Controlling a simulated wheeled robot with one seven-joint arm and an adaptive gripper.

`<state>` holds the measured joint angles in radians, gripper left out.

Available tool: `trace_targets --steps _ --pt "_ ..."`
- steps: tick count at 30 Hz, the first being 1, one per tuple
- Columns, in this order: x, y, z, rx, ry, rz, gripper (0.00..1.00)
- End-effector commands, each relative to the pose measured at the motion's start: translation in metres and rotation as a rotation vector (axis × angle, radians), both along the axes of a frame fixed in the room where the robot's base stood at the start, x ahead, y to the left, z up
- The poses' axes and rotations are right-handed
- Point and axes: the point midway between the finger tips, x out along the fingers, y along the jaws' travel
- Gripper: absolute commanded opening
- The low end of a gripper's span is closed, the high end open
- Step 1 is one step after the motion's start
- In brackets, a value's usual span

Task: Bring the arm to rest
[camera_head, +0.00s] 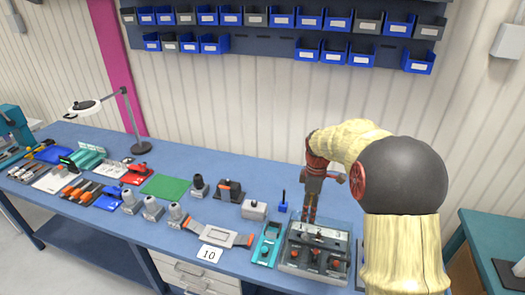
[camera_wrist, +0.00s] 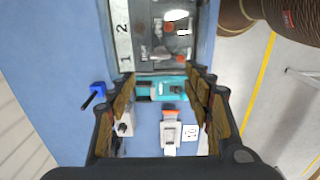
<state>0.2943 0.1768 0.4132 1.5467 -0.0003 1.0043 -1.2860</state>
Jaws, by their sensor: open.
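My gripper (camera_head: 311,208) points down in the head view, above the back part of a grey tray (camera_head: 285,262) on the blue workbench (camera_head: 110,224). In the wrist view my gripper (camera_wrist: 164,84) has its two fingers well apart, with nothing between them. My forearm hides the bench at the right of the head view.
A teal holder (camera_head: 267,243) lies left of the tray. A blue piece (camera_head: 283,207) and a grey box (camera_head: 254,210) stand behind it. A card marked 10 (camera_head: 209,254) lies near the front edge. A lamp (camera_head: 135,120) stands farther left. Blue bins (camera_head: 308,49) hang on the wall.

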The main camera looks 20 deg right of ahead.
Motion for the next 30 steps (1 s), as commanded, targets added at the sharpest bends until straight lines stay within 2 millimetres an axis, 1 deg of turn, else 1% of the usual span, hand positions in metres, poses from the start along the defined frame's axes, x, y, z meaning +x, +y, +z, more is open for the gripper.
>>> trace_targets --steps 4,8,11,13,16,23,30 --pt "0.0 0.0 0.0 0.0 0.0 -0.034 0.51" --pt "0.001 0.0 -0.001 -0.001 -0.005 -0.159 0.51" --pt "-0.012 0.004 -0.013 0.003 0.019 -0.298 0.51" --pt "-0.025 0.008 -0.02 0.003 0.04 -0.401 0.51" --pt "-0.046 0.015 -0.016 0.001 0.043 -0.543 0.51" --pt "-0.102 0.05 0.006 0.001 -0.006 -0.834 0.51" --pt "-0.171 0.094 0.027 0.04 -0.116 -1.042 0.51"
